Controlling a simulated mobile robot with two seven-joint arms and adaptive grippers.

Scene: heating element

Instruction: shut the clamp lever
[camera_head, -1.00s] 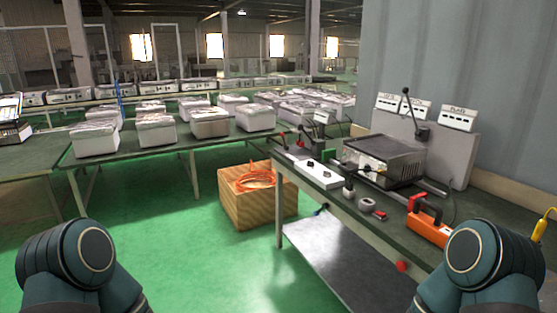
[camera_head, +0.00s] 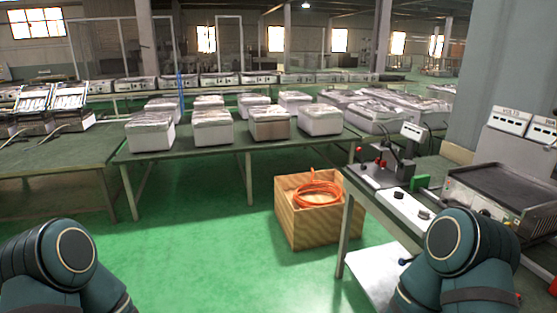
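A small fixture with red-tipped handles (camera_head: 379,162) and dark clamp parts stands at the far end of the workbench (camera_head: 345,192) on the right. It is too small to tell which part is the clamp lever, or whether it is open or shut. Neither of my grippers is in view. Only upper parts of my two arms show, at the bottom left and bottom right. The right one covers part of the workbench.
A white box with black knobs (camera_head: 405,207) and a dark-topped heating unit (camera_head: 505,190) sit on the workbench. A wooden crate (camera_head: 310,222) with a coiled orange cable (camera_head: 318,194) stands on the floor to its left. Green floor (camera_head: 205,245) is clear ahead and left.

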